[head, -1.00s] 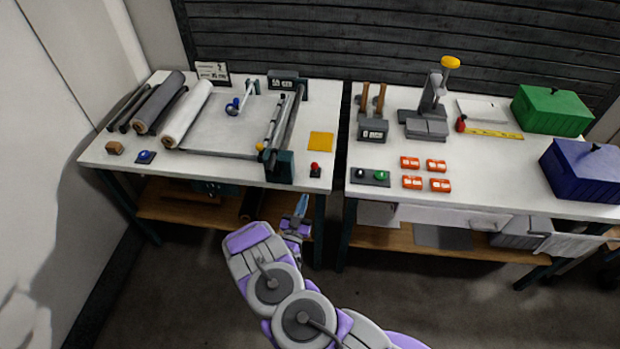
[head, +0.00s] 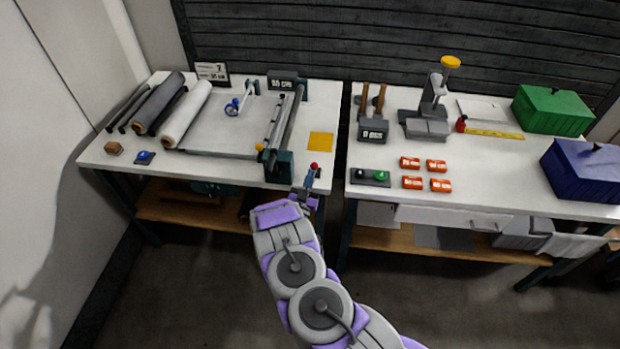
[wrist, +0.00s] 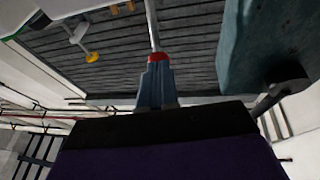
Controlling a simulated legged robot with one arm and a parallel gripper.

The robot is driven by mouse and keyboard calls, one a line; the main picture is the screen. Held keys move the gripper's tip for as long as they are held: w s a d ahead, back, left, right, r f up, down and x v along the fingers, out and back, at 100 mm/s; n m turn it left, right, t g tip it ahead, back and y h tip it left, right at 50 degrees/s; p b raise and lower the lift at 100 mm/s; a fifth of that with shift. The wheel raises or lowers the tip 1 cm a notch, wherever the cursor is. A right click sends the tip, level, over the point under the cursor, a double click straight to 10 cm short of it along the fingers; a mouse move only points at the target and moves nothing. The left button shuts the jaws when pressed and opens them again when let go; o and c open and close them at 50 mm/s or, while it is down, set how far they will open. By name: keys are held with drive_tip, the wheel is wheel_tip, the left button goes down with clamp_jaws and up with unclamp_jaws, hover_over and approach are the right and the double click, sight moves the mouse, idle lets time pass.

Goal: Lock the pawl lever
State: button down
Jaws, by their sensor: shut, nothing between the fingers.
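A short upright lever with a red knob (head: 314,167) stands at the front right corner of the left table, beside a dark green end block (head: 278,166). I take it for the pawl lever; no label shows. My gripper (head: 309,180) is shut and empty, its blue fingers just in front of the red knob. In the wrist view, which is upside down, the red knob (wrist: 158,57) with its pale stem (wrist: 152,25) lines up with the tips of my shut fingers (wrist: 157,80). Whether they touch cannot be told. The green block (wrist: 270,45) is close on the right.
A yellow square (head: 321,141) lies behind the lever. White and grey rolls (head: 187,115) lie at left. The right table holds a button box (head: 370,177), orange pieces and a press (head: 430,110).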

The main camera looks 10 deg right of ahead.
sight(312, 164)
drive_tip(key=shift+r, duration=0.1)
drive_tip(key=shift+w+d+r+n+g+y+p, duration=0.2)
drive_tip(key=shift+w+r+g+y+p, duration=0.35)
drive_tip(key=shift+p, duration=0.55)
drive_tip(key=shift+w+d+r+n+g+y+p, duration=0.1)
drive_tip(key=shift+w+d+r+g+y+p, duration=0.15)
drive_tip(key=shift+w+r+g+p, duration=0.6)
drive_tip(key=g+p, duration=0.1)
drive_tip(key=w+r+g+y+p, duration=0.1)
drive_tip(key=p, duration=0.1)
drive_tip(key=shift+w+d+r, duration=0.1)
drive_tip(key=shift+d+r, duration=0.05)
drive_tip(key=shift+d, duration=0.1)
drive_tip(key=w+g+p, duration=0.1)
drive_tip(key=p, duration=0.1)
drive_tip(key=w+d+g+y+p, duration=0.1)
drive_tip(key=w, duration=0.1)
drive_tip(key=w+g+p, duration=0.1)
drive_tip(key=w+p, duration=0.1)
drive_tip(key=shift+w+d+r+n+p, duration=0.2)
drive_tip(key=shift+d+n+p, duration=0.1)
drive_tip(key=shift+n, duration=0.1)
